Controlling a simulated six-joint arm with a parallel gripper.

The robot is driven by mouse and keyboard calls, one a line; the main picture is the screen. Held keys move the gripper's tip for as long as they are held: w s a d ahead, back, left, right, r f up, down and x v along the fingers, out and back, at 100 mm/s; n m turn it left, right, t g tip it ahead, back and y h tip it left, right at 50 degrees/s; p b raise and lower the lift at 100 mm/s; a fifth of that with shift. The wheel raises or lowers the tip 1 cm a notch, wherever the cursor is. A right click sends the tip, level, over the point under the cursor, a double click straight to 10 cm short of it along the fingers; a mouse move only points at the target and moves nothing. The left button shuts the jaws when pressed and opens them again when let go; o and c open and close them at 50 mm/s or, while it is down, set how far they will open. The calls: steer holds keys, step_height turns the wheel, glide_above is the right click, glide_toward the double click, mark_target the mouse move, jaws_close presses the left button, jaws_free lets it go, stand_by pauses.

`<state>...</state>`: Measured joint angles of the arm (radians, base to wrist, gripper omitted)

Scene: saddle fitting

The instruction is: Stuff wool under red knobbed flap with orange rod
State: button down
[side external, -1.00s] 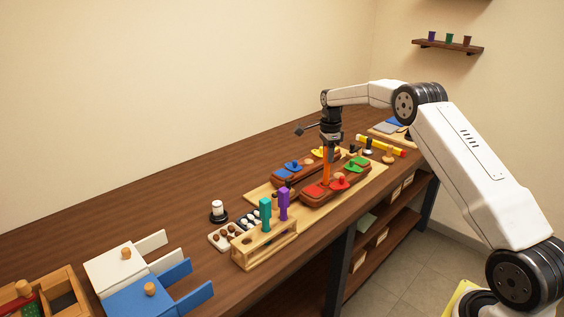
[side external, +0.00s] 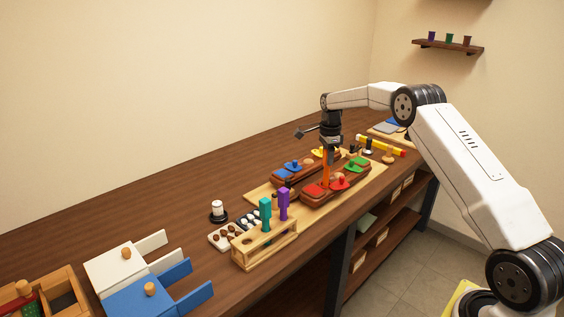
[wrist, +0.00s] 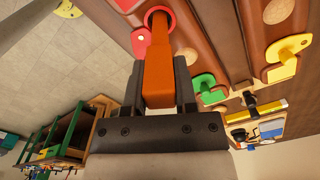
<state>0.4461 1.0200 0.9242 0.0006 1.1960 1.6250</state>
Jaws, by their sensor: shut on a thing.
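My gripper (wrist: 160,88) is shut on the orange rod (wrist: 158,60), which also shows upright in the side view (side external: 326,172). The rod points down, and its far end is at a red-rimmed round opening (wrist: 171,19) in the brown saddle block. The red knobbed flap (side external: 341,182) lies on the near saddle block (side external: 318,199), just right of the rod. In the wrist view the red flap (wrist: 141,42) is swung beside the opening. The rod hides the inside of the opening, and I cannot make out the wool there.
A green flap (side external: 357,163) is on the same block. A second block behind carries a blue flap (side external: 292,166) and a yellow flap (side external: 318,152). A wooden rack (side external: 265,246) with teal and purple pegs stands to the left. Bare table (side external: 160,215) lies further left.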

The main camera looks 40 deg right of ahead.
steer(key=shift+f, duration=0.3)
stand_by(0.5)
steer(key=shift+r, duration=0.1)
steer(key=shift+r, duration=4.2)
